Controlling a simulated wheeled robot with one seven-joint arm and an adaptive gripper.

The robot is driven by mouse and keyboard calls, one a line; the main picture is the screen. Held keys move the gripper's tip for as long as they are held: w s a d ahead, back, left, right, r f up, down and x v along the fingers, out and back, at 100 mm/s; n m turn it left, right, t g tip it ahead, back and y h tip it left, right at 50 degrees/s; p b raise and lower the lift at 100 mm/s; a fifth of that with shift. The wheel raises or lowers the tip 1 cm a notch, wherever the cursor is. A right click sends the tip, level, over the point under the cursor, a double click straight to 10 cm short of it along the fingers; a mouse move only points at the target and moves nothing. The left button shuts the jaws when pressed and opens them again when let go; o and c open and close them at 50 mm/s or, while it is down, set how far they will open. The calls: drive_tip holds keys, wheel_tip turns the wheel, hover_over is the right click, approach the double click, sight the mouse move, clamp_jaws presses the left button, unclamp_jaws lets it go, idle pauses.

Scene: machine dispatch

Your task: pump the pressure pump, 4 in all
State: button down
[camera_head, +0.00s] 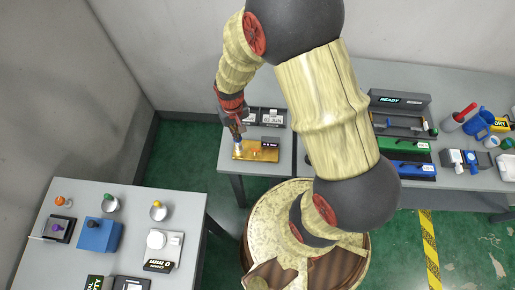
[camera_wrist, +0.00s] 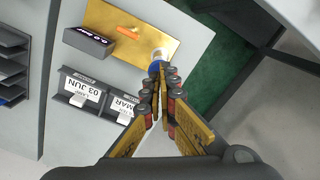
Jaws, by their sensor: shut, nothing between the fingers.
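I take the pressure pump to be the small white and blue upright piece (camera_wrist: 158,58) at one end of a gold plate, though no readable name marks it. In the head view the gold plate (camera_head: 262,155) lies near the front edge of the back table. A dark box (camera_wrist: 88,41) with a display stands on the plate beside an orange lever. My gripper (camera_wrist: 163,80) is shut and empty. Its fingertips are at the blue part in the wrist view and partly hide it; I cannot tell whether they touch. In the head view my gripper (camera_head: 238,138) is over the plate's left end.
Dark date holders (camera_wrist: 98,95) stand behind the plate.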

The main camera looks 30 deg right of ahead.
drive_tip(key=shift+f+b, duration=1.55)
drive_tip(key=shift+f, duration=0.75)
drive_tip(key=shift+r, duration=0.1)
drive_tip(key=shift+r+p, duration=1.8)
drive_tip(key=shift+r, duration=0.65)
drive_tip(key=shift+f, duration=0.15)
drive_tip(key=shift+f+b, duration=1.8)
drive_tip(key=shift+f, duration=0.55)
drive_tip(key=shift+r, duration=0.15)
drive_tip(key=shift+r+p, duration=1.75)
drive_tip(key=shift+r, duration=0.6)
